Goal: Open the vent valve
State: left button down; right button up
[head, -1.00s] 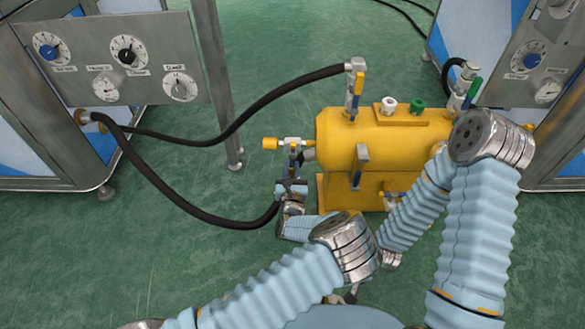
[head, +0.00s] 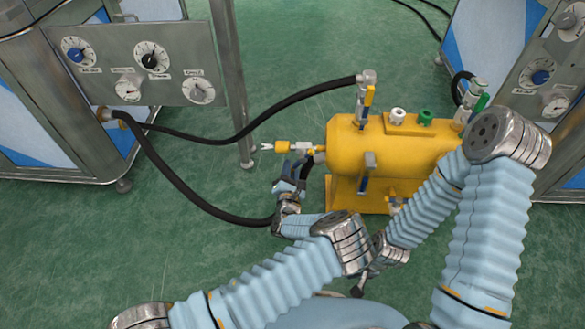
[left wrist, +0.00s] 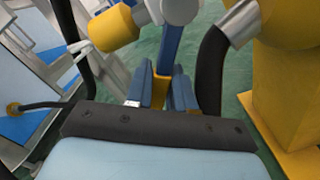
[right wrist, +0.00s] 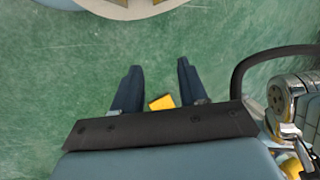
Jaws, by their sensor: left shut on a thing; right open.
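The vent valve (head: 304,149) sits on the left end of the yellow tank (head: 400,148), with a yellow outlet fitting (head: 283,147) pointing left. A pale pronged shape (head: 266,147) sticks out of that fitting; it also shows in the left wrist view (left wrist: 78,46). The valve's blue lever (left wrist: 168,45) reaches down between my left fingers. My left gripper (head: 288,178) is shut on this lever, below the fitting; the grip itself is partly hidden in the head view. My right gripper (right wrist: 159,68) is open and empty over the green floor, low in front of the tank.
A black hose (head: 200,205) loops from the left cabinet panel (head: 135,62) toward the tank, passing close to my left gripper. Another hose (head: 270,110) joins the tank's top valve. A metal post (head: 232,90) stands left. A second cabinet (head: 545,75) stands right.

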dwell(0.4)
jog(key=shift+w, duration=0.1)
jog(key=shift+c, duration=1)
jog(key=w+f+t, duration=0.1)
jog(key=w, duration=0.2)
jog(key=w+f+m+t, duration=0.1)
jog(key=w+f, duration=0.1)
jog(key=w, duration=0.1)
jog(key=w+f+m+t, duration=0.1)
jog(key=w, duration=0.2)
jog(key=shift+w+a+f+y, duration=0.15)
jog(key=shift+w+a+y, duration=0.1)
jog(key=shift+a+y, duration=0.1)
grip_shut()
jog(key=w+a+f+m+t+y, duration=0.2)
jog(key=w+m+t, duration=0.25)
jog(key=w, duration=0.25)
jog(key=w+a+f+m+t+y, duration=0.1)
jog(key=w+a+m+t+y, duration=0.15)
jog(key=w+t, duration=0.45)
jog(key=w+a+r+m+t+y, duration=0.2)
jog(key=w+a+r+m+y, duration=0.2)
jog(key=a+r, duration=0.3)
jog(key=shift+w+a+r+m+y, duration=0.3)
jog(key=shift+a+y, duration=0.4)
jog(key=shift+a, duration=0.95)
